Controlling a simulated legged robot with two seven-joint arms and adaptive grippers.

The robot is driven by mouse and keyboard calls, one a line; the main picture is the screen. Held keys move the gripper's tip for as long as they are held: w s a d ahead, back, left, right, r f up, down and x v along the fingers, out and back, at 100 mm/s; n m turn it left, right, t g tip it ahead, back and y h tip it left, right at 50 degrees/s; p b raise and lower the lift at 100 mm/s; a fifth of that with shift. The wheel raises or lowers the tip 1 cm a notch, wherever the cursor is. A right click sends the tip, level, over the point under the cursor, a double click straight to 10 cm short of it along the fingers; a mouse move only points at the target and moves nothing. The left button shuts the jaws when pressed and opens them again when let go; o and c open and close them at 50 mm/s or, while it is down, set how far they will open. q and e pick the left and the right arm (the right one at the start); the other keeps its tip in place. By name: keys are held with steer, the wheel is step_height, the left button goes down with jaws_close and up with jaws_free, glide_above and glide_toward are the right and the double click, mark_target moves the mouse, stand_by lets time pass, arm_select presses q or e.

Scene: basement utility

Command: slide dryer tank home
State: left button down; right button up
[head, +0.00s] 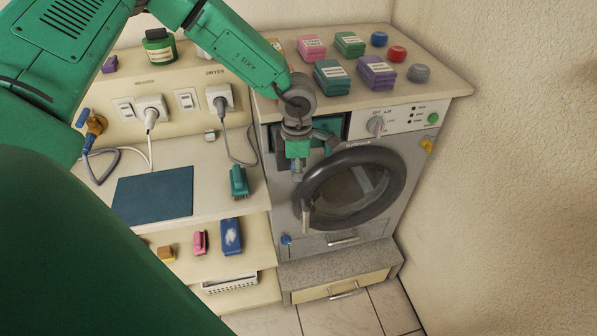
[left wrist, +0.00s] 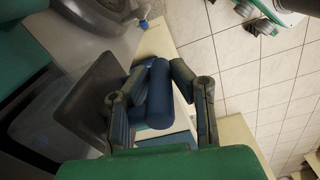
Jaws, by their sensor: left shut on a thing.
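The dryer (head: 390,200) stands against the wall with its round door in front. The tank (head: 282,158) is at the dryer's upper left; its dark front shows beside my gripper, and how far it sticks out is hard to tell. My left gripper (head: 298,172) reaches down in front of it and covers part of it. In the left wrist view its fingers are shut on the blue handle (left wrist: 158,92) of the tank, next to a dark panel (left wrist: 88,100).
Several labelled boxes (head: 332,77) and round caps stand on the dryer's top. A counter (head: 220,165) with a blue mat (head: 153,195) lies to the left, with sockets and cords behind. The round door ring is close to the gripper's right. Tiled floor is below.

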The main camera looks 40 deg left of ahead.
arm_select(q)
steer(key=shift+w+a, duration=0.3)
steer(key=shift+w+a, duration=0.65)
steer(key=shift+a, duration=0.25)
steer(key=shift+w+a, duration=0.65)
steer(key=shift+a, duration=0.2)
steer(key=s+d, duration=0.5)
steer(key=d, duration=0.2)
steer(key=shift+s, duration=0.2)
stand_by(0.8)
steer(key=shift+w+a, duration=0.1)
steer(key=shift+w, duration=0.05)
stand_by(1.0)
steer(key=shift+w+a, duration=0.45)
steer(key=shift+a, duration=0.1)
steer(key=shift+w+a, duration=0.15)
steer(key=shift+a, duration=0.05)
steer(key=shift+w+a, duration=0.65)
steer(key=shift+a, duration=0.15)
steer(key=shift+a, duration=0.1)
